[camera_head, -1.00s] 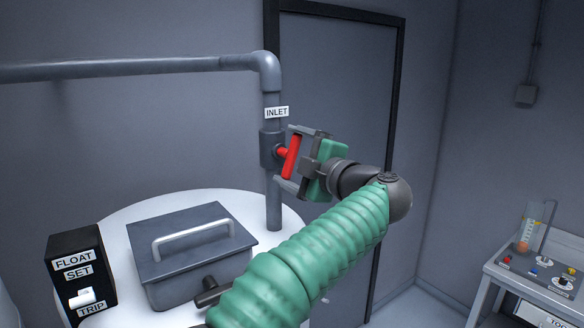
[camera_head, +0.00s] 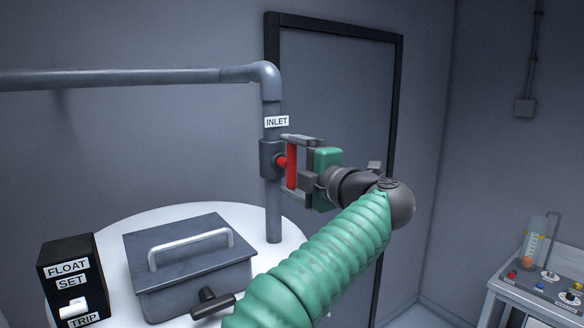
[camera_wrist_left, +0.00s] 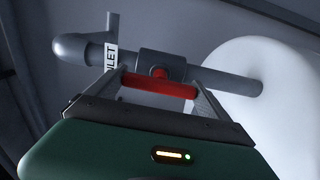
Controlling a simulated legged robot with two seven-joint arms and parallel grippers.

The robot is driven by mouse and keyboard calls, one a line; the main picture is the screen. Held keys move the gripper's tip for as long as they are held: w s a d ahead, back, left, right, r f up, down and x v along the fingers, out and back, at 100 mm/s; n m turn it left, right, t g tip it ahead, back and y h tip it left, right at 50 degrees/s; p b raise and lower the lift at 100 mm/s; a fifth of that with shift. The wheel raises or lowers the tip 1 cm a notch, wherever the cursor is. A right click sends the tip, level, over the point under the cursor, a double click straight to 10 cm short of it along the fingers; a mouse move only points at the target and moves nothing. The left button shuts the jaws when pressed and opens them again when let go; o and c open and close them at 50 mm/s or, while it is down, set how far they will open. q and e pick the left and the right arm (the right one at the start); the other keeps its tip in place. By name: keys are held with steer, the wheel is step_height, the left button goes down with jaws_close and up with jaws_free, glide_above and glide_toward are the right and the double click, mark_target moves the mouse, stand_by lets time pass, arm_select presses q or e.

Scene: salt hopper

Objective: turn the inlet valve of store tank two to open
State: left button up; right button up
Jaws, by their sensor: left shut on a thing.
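The inlet valve (camera_head: 271,160) sits on the vertical grey pipe below a white INLET label (camera_head: 276,122). Its red bar handle (camera_head: 292,166) stands upright in the head view, parallel to the pipe. My left gripper (camera_head: 289,165) is shut on the handle, one finger at each end of the bar. In the left wrist view the red handle (camera_wrist_left: 158,87) lies between the two fingers, lengthwise along the pipe, with the valve body (camera_wrist_left: 162,65) just behind it. My right gripper is not in view.
The white tank top (camera_head: 130,222) carries a grey lidded box (camera_head: 188,265) and a black FLOAT SET switch box (camera_head: 72,262). A dark T-handle (camera_head: 212,303) is at the front. A dark-framed door (camera_head: 340,90) is behind my arm. A bench (camera_head: 520,290) stands at the right.

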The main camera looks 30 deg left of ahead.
arm_select(q)
steer(key=shift+f, duration=0.3)
steer(key=o, duration=1.1)
steer(key=shift+r, duration=0.1)
steer(key=shift+d, duration=0.1)
steer(key=b+v, duration=0.3)
steer(key=v, duration=1.3)
steer(key=shift+d, duration=0.45)
steer(key=shift+a, duration=0.15)
